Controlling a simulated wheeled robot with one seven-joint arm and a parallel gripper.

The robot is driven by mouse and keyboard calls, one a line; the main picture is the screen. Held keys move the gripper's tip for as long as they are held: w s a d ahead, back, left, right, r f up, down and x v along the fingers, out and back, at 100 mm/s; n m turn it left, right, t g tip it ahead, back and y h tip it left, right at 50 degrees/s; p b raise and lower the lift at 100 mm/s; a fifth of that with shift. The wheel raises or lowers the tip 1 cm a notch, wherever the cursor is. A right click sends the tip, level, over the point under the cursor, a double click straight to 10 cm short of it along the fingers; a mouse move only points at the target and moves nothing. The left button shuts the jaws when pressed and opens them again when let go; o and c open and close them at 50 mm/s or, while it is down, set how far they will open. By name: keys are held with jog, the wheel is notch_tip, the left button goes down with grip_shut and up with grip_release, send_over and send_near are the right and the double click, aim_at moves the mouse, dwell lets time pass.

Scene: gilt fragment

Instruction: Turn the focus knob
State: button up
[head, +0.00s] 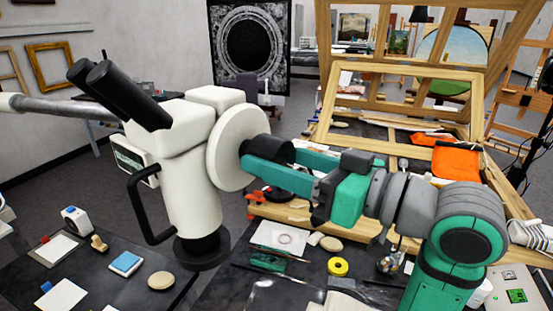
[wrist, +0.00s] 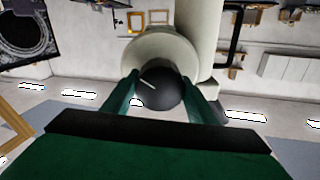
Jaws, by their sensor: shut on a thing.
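The focus knob (head: 272,149) is a black cylinder on the white round disc at the side of the white microscope (head: 197,185). In the wrist view the knob (wrist: 161,91) shows its dark round face, with a short pale line slanting toward its upper left. My gripper (head: 268,157) has teal fingers shut on the knob from its two sides. In the wrist view the fingers of my gripper (wrist: 163,90) lie left and right of the knob. Their contact faces are partly hidden.
The microscope has black eyepieces (head: 118,90) and a black handle (head: 146,205). Wooden frames (head: 395,105) and an orange cloth (head: 457,163) lie behind my arm.

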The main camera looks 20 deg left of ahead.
jog(key=shift+m, duration=0.9)
jog(key=o, duration=1.1)
jog(key=shift+c, duration=0.2)
jog(key=v, duration=1.1)
jog(key=shift+a+f, duration=0.1)
